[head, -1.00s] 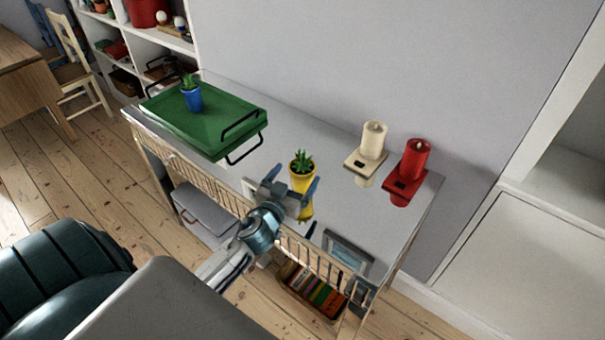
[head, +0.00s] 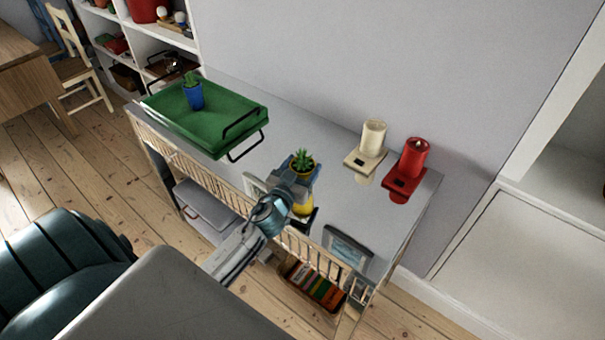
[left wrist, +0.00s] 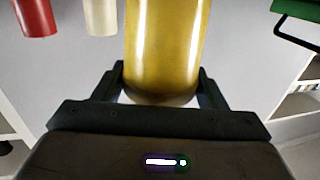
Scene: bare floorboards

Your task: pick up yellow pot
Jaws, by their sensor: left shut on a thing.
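The yellow pot (left wrist: 167,45) fills the upper middle of the left wrist view, between the two dark fingers. In the head view the green plant (head: 303,160) shows in the pot's top, and the pot's body is mostly hidden behind my gripper. My left gripper (head: 302,180) is at the pot from the front, shut on it with a finger on each side. The pot looks upright over the grey table top (head: 335,205). I cannot tell whether its base touches the surface. My right gripper is not in view.
A green tray (head: 180,130) with a blue potted plant (head: 193,92) stands to the left. A cream candle (head: 373,138) and a red candle (head: 413,158) stand on holders to the right. A picture frame (head: 347,247) is near the front edge. The wall is close behind.

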